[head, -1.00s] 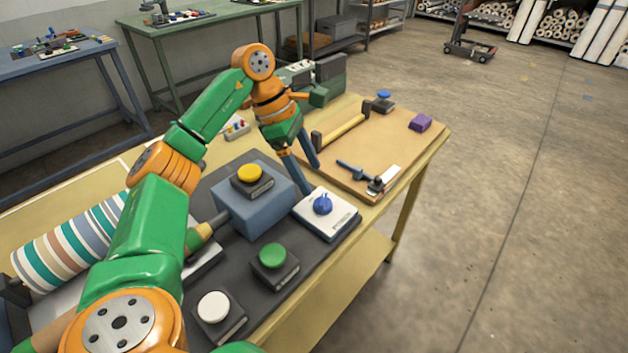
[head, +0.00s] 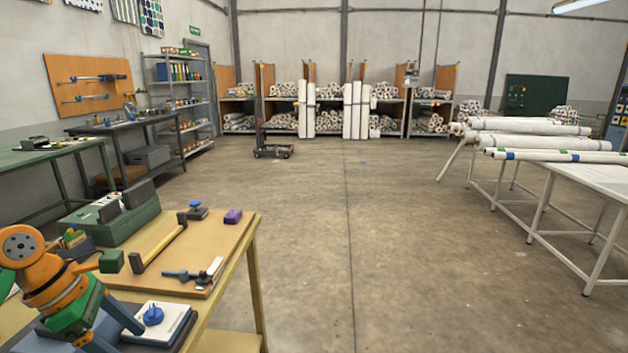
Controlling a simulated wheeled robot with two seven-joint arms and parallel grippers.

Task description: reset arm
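My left arm comes in at the lower left edge of the head view, its orange and green wrist bent downward. My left gripper (head: 118,338) has two dark blue fingers spread apart, with nothing seen between them. It hangs just left of a blue round knob (head: 153,316) on a white-topped pad (head: 172,325); I cannot tell whether it touches the pad. The finger ends are near the lower edge of the view. My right arm and gripper are not in view.
A wooden board (head: 155,240) on the yellow workbench (head: 235,270) carries a hammer-like tool (head: 160,245), a purple block (head: 233,216) and a small clamp-like tool (head: 190,275). A white table with rolls (head: 545,140) stands at the right. The concrete floor (head: 350,240) between is clear.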

